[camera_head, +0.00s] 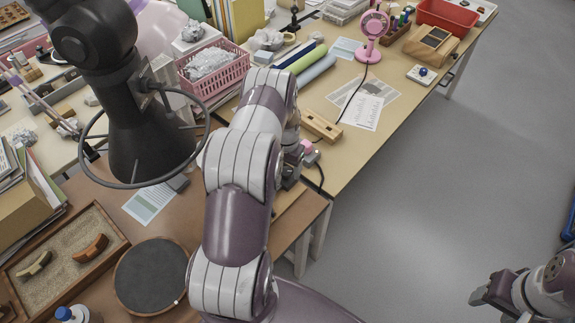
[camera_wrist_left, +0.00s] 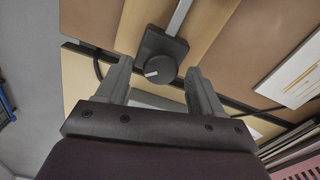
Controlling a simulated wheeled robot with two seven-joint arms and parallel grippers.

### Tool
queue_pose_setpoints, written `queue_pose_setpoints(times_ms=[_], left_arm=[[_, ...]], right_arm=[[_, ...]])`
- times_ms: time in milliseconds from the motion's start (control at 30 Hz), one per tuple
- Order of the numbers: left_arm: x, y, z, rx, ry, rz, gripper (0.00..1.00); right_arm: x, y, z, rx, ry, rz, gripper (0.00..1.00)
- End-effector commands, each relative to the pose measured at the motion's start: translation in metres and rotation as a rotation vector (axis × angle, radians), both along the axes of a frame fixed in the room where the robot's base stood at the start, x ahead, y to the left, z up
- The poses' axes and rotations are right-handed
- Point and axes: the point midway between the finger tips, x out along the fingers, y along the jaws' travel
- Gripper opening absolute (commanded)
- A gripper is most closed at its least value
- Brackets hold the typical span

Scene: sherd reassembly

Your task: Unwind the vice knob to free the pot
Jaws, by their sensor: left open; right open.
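The vice knob (camera_wrist_left: 161,70) is a dark round knob with a white mark, in the left wrist view. It sits at the end of a dark block (camera_wrist_left: 158,42) with a metal bar running up from it. My left gripper (camera_wrist_left: 157,67) is open, with one finger on each side of the knob and visible gaps between. In the head view my left arm hides most of the vice area, and my left gripper (camera_head: 290,178) shows only partly at the bench edge. I cannot make out the pot. My right gripper (camera_head: 492,292) is open and empty over the floor at lower right.
A sand tray (camera_head: 113,221) with curved sherds and a dark round disc (camera_head: 152,276) lie at lower left. A pink basket (camera_head: 215,71), a pink fan (camera_head: 371,26) and a wooden block (camera_head: 321,126) stand on the benches. The floor (camera_head: 455,190) at right is clear.

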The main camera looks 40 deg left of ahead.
Motion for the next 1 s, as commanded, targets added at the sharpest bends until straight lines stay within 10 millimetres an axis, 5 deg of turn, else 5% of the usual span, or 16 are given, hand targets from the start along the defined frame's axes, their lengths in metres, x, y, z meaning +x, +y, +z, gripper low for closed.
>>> queue_pose_setpoints(times_ms=[300,467,500,1000], left_arm=[[0.0002,0.0000,-0.0042,0.000,-0.001,0.000,0.67],[0.0002,0.0000,-0.0039,0.000,-0.001,0.000,0.15],[0.0002,0.0000,-0.0039,0.000,-0.001,0.000,0.11],[0.0006,0.0007,-0.0047,0.002,-0.002,0.137,0.11]], right_arm=[[-0.0001,0.0000,0.0004,0.000,0.000,0.000,0.56],[0.0000,0.0000,0.0004,0.000,0.000,0.000,0.56],[0.0000,0.0000,0.0004,0.000,0.000,0.000,0.56],[-0.0001,0.0000,-0.0081,0.000,0.000,0.000,0.56]])
